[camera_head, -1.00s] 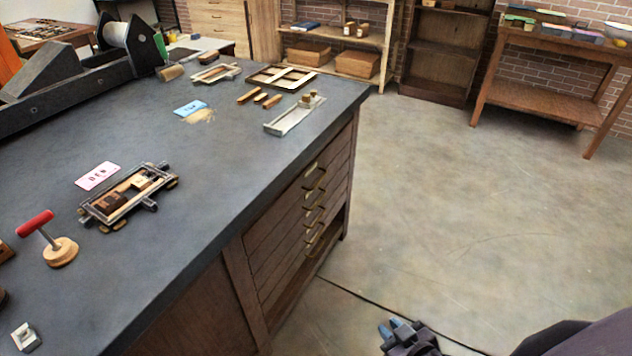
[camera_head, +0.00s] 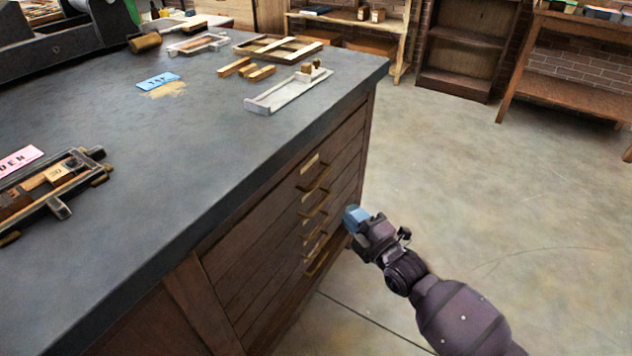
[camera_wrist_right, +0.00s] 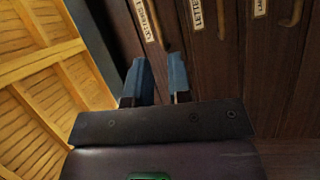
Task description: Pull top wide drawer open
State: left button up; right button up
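The dark-topped wooden cabinet has a stack of wide drawers, all shut in the head view. The top wide drawer (camera_head: 338,142) has a pale label and a brass handle (camera_head: 317,181). My right gripper (camera_head: 353,216) is in front of the drawer fronts, to the right of the handles and lower in the picture than the top one. In the right wrist view its two blue fingertips (camera_wrist_right: 155,75) are apart with nothing between them. A labelled handle (camera_wrist_right: 156,25) shows just beyond them, apparently the top drawer's, not gripped. My left gripper is out of view.
Lower drawer handles (camera_head: 314,209) sit close below. The worktop (camera_head: 200,150) overhangs the drawers and carries a metal tray (camera_head: 288,90), wooden strips and a small press frame (camera_head: 50,190). Open floor (camera_head: 470,200) lies to the right.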

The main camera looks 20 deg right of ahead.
aim_at(322, 176)
jog(key=shift+n+t, duration=0.3)
jog(key=shift+n, duration=0.3)
jog(key=b+x, duration=0.1)
jog(key=x, duration=0.5)
jog(key=b+x, duration=0.2)
jog(key=x, duration=0.5)
jog(key=shift+w+d+f, duration=0.1)
jog(key=shift+w+d, duration=0.05)
jog(key=shift+d, duration=0.05)
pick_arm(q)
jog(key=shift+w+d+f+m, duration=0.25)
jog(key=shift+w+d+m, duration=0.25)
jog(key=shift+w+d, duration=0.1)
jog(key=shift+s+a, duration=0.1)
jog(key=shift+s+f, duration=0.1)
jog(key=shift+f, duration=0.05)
pick_arm(e)
grip_shut()
